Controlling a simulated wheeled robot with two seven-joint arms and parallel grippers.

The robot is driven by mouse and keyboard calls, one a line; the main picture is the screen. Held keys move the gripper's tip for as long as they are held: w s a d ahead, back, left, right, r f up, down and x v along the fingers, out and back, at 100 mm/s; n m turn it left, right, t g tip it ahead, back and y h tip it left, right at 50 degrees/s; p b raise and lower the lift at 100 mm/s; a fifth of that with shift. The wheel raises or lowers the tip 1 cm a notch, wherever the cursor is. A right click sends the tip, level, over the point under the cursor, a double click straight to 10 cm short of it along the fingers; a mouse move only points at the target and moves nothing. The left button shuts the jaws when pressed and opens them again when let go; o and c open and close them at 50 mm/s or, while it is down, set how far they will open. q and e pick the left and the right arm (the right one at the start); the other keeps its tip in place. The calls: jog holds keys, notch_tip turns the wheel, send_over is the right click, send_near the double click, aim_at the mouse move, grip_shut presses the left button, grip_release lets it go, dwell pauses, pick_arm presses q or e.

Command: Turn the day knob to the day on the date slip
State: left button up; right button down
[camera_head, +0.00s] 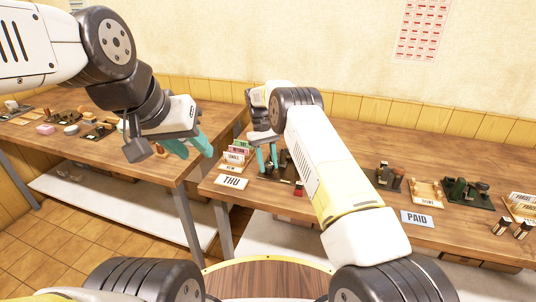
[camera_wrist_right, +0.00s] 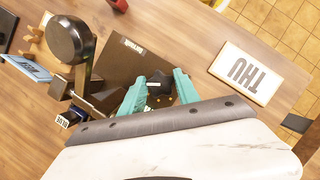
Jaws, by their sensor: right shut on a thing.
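The date slip (camera_head: 233,181) is a white card reading THU, lying at the front edge of the right table. It also shows in the right wrist view (camera_wrist_right: 245,70). The dark press base (camera_wrist_right: 125,60) is beside it, with a round dark metal part (camera_wrist_right: 69,39) on an arm. My right gripper (camera_head: 268,157) is over the press. Its teal fingers (camera_wrist_right: 158,90) are shut on the small black day knob (camera_wrist_right: 158,82). The knob's day marking cannot be read. My left gripper (camera_head: 190,147) is open and empty, in the air left of the press.
A small block with a lettered face (camera_wrist_right: 66,119) stands by the press. A rack of cards (camera_head: 236,154) is behind the slip. The left table (camera_head: 75,150) holds small items. A gap separates the tables.

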dwell(0.5)
jog(key=c, duration=0.9)
grip_release()
